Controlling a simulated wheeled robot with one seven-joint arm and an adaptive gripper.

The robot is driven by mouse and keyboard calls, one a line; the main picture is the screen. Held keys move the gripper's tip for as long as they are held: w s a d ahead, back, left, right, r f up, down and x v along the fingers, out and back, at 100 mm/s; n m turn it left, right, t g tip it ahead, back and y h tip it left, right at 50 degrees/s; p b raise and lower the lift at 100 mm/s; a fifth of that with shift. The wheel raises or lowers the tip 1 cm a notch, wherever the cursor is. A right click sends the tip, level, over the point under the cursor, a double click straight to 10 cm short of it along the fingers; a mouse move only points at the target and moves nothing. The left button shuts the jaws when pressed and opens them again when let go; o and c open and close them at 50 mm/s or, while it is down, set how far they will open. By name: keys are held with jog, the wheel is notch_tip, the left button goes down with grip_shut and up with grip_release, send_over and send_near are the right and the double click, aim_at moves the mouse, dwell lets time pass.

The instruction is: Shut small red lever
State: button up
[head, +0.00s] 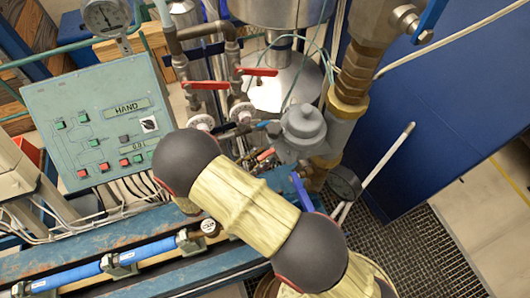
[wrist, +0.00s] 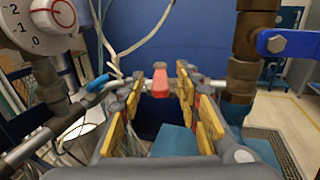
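The small red lever (wrist: 160,82) shows in the wrist view, straight ahead and near the middle, its red end facing me. My gripper (wrist: 159,88) is open, with yellow-padded fingers on the left and right of the lever. A gap shows on both sides of the lever, and I cannot tell whether its end is between the fingertips or just beyond them. In the head view, a small red lever (head: 265,154) shows beside the grey valve body, partly crowded by pipes. My gripper is hidden there behind my arm.
Two larger red levers (head: 204,85) sit on pipes above. A white dial (wrist: 52,15) and a blue-handled lever (wrist: 92,84) are close on the left. A brass pipe with a blue valve handle (wrist: 287,42) stands on the right. A control panel (head: 100,120) is at left.

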jog(key=shift+w+d, duration=0.5)
jog(key=shift+d, duration=0.05)
jog(key=c, duration=0.3)
grip_shut()
dwell(0.4)
